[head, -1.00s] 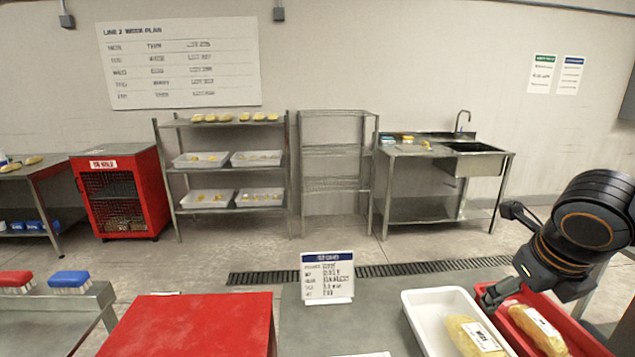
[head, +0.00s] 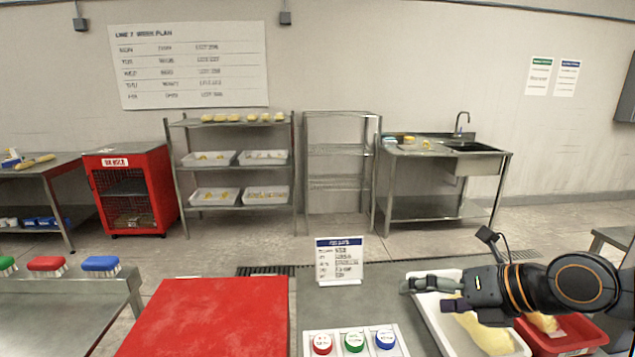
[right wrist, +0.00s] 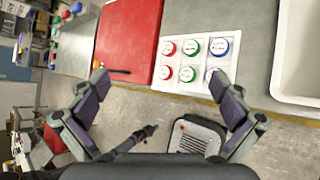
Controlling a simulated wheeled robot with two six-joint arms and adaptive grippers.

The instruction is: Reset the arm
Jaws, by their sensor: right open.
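My right gripper (head: 432,294) reaches in from the right in the head view, above the white tray (head: 429,324). In the right wrist view its two fingers (right wrist: 160,100) are spread wide with nothing between them. The white tray holds a yellow pack (head: 488,332), partly hidden by my right arm. The red tray (head: 580,340) beside it holds another yellow item (head: 543,321), also partly covered by the arm. My left gripper does not show in the head view.
A white panel with red, green and blue round caps (head: 354,341) lies near the front edge. A sign card (head: 339,262) stands behind it. A red-topped surface (head: 208,318) is to the left. Brushes (head: 100,264) rest on the far-left bench. Shelves (head: 229,123) line the wall.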

